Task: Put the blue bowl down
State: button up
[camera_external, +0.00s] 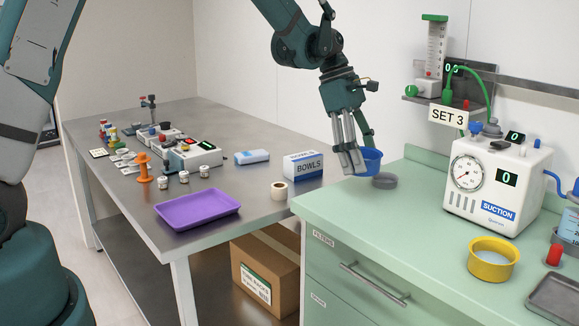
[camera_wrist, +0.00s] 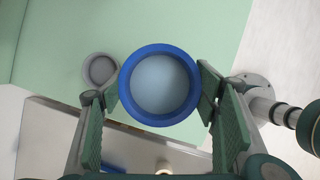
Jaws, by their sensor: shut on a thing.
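The blue bowl (camera_external: 369,161) is in my gripper (camera_external: 358,170), above the back left corner of the green counter (camera_external: 400,215) in the external view. In the wrist view the bowl (camera_wrist: 160,85) sits between the two fingers of my gripper (camera_wrist: 160,105), its open top and pale blue inside facing the camera. My gripper is shut on it. The bowl's height above the counter is hard to judge.
A small grey dish (camera_external: 384,181) stands on the counter close to the bowl; it also shows in the wrist view (camera_wrist: 99,69). A suction unit (camera_external: 497,180) and a yellow bowl (camera_external: 493,260) stand further right. A BOWLS box (camera_external: 303,166) and purple tray (camera_external: 198,208) are on the steel table. The counter's front middle is clear.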

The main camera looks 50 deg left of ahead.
jog(key=s+a+f+n+t+b, duration=0.1)
jog(key=a, duration=0.9)
jog(key=s+a+f+n, duration=0.1)
jog(key=s+a+n, duration=0.1)
jog(key=a, duration=0.8)
jog(key=n+t+y+b, duration=0.1)
jog(key=n+b, duration=0.1)
jog(key=n, duration=0.1)
send_over(249, 181)
jog(key=s+a, duration=0.1)
jog(key=shift+s+f, duration=0.1)
jog(key=shift+f, duration=0.65)
jog(key=shift+f, duration=0.15)
jog(key=shift+f+b, duration=0.35)
jog(key=shift+f, duration=2.65)
jog(key=shift+f, duration=1.85)
jog(key=shift+f+b, duration=0.2)
jog(key=shift+b, duration=0.2)
jog(key=o, duration=0.9)
